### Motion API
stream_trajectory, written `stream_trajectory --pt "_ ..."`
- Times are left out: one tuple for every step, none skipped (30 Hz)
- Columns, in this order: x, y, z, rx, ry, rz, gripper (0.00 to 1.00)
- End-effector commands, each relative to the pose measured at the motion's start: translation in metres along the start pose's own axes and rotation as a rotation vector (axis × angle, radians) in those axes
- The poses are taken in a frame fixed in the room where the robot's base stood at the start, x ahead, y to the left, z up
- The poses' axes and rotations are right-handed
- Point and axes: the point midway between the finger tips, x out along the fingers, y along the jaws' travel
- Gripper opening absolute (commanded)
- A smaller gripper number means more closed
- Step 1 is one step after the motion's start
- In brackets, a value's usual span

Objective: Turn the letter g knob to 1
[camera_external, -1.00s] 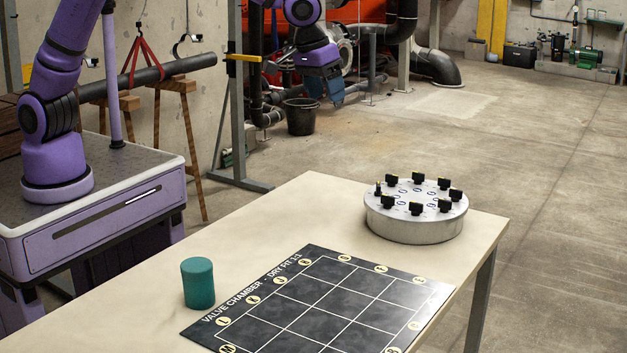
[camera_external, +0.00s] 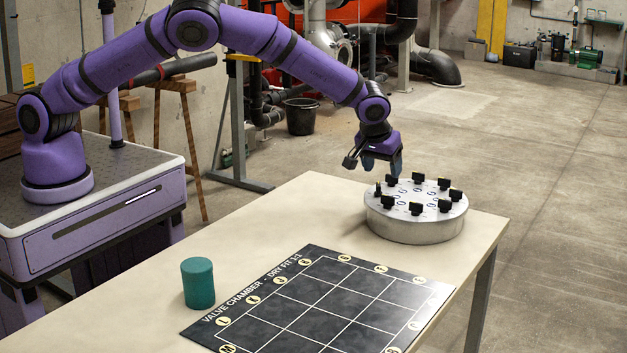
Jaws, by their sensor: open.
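A round silver drum (camera_external: 413,228) stands near the far right corner of the table. Several black knobs sit in a ring on its top, among them a front knob (camera_external: 415,208) and a right knob (camera_external: 456,195). Small blue marks show inside the ring, too small to read, so I cannot tell which knob is letter g or where it points. My gripper (camera_external: 383,172) is open and points down, just above the drum's back left edge, close to the knobs there. I cannot tell whether it touches one.
A black mat (camera_external: 325,305) with a white grid and round letter labels lies on the table (camera_external: 240,250) in front of the drum. A teal cylinder (camera_external: 198,283) stands left of the mat. The table is bare between cylinder and drum.

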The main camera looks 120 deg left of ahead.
Motion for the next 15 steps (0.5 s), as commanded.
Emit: stream_trajectory --pt "0.009 -0.001 0.0 0.0 -0.001 -0.002 0.65" --pt "0.014 -0.001 0.0 0.0 -0.001 -0.002 0.65" --pt "0.021 -0.001 0.0 -0.001 -0.002 -0.003 0.65" --pt "0.026 -0.001 0.0 0.0 -0.002 -0.003 0.65" --pt "0.032 -0.001 0.001 0.0 -0.002 -0.004 0.65" --pt "0.039 -0.001 0.001 0.0 -0.002 -0.003 0.65" --pt "0.044 -0.001 0.001 0.0 -0.001 -0.003 0.65" --pt "0.05 -0.001 0.0 0.0 -0.001 -0.002 0.65" --pt "0.056 -0.001 0.0 0.0 -0.001 -0.002 0.65" --pt "0.061 -0.001 0.0 0.0 -0.001 -0.003 0.65" --pt "0.066 -0.001 0.0 0.0 -0.001 -0.003 0.65" --pt "0.071 -0.001 0.0 0.0 -0.001 -0.002 0.65" --pt "0.075 -0.001 0.0 0.001 -0.001 -0.002 0.65" --pt "0.078 -0.001 0.0 0.001 -0.001 -0.002 0.65" --pt "0.083 -0.001 0.001 0.0 -0.002 -0.002 0.65"
